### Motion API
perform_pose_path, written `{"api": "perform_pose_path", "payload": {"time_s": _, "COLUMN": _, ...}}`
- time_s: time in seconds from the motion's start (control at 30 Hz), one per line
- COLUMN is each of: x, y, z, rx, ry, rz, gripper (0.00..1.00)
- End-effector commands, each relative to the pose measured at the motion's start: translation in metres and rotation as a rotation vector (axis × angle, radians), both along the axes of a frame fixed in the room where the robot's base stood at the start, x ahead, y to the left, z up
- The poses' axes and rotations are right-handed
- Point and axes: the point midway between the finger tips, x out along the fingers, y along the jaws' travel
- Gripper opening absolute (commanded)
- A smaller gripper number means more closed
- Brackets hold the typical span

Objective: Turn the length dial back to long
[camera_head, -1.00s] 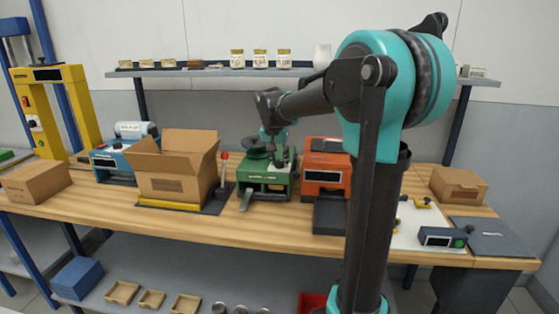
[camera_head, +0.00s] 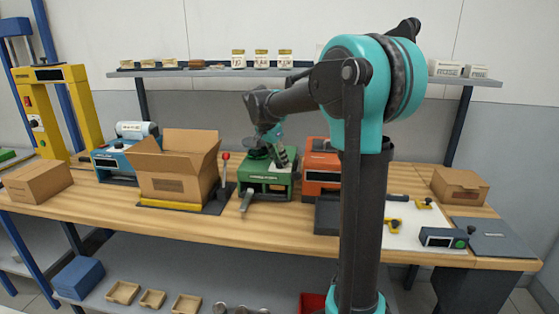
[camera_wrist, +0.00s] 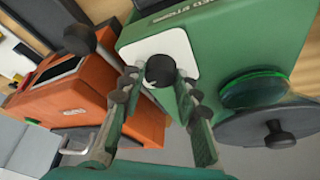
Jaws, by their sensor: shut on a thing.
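The length dial (camera_wrist: 160,70) is a round black knob on a white plate (camera_wrist: 181,48) on the green machine. The machine (camera_wrist: 230,40) fills the upper right of the wrist view, and in the head view it stands mid-bench (camera_head: 262,188). My gripper (camera_wrist: 158,84) has its two green fingers either side of the knob, dark fingertips shut on it. In the head view my gripper (camera_head: 279,158) is tilted over the machine's top and hides the dial. I cannot read any dial marks or tell which way it points.
An orange machine (camera_head: 321,180) stands close on the right of the green one. An open cardboard box (camera_head: 175,183) and a red-knobbed lever (camera_head: 225,157) are on its left. A black disc with a knob (camera_wrist: 272,124) sits beside the dial. A shelf (camera_head: 200,72) runs behind.

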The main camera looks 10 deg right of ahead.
Motion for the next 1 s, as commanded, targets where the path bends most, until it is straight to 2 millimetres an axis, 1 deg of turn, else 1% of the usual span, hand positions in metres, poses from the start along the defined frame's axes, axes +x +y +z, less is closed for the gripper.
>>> {"api": "perform_pose_path", "payload": {"time_s": 0.27, "x": 0.000, "y": 0.000, "z": 0.000, "rx": 0.001, "ry": 0.001, "rz": 0.000, "gripper": 0.02}}
{"api": "perform_pose_path", "payload": {"time_s": 0.3, "x": 0.000, "y": 0.000, "z": 0.000, "rx": 0.001, "ry": 0.001, "rz": 0.000, "gripper": 0.35}}
{"api": "perform_pose_path", "payload": {"time_s": 0.43, "x": 0.000, "y": 0.000, "z": 0.000, "rx": 0.000, "ry": 0.000, "rz": 0.000, "gripper": 0.51}}
{"api": "perform_pose_path", "payload": {"time_s": 0.47, "x": 0.000, "y": 0.000, "z": 0.000, "rx": 0.000, "ry": 0.000, "rz": 0.000, "gripper": 0.52}}
{"api": "perform_pose_path", "payload": {"time_s": 0.77, "x": 0.000, "y": 0.001, "z": 0.001, "rx": 0.000, "ry": 0.000, "rz": 0.001, "gripper": 0.52}}
{"api": "perform_pose_path", "payload": {"time_s": 0.87, "x": -0.002, "y": 0.003, "z": 0.009, "rx": 0.000, "ry": 0.000, "rz": 0.001, "gripper": 0.52}}
{"api": "perform_pose_path", "payload": {"time_s": 1.0, "x": -0.007, "y": 0.010, "z": 0.029, "rx": 0.000, "ry": 0.000, "rz": 0.002, "gripper": 0.52}}
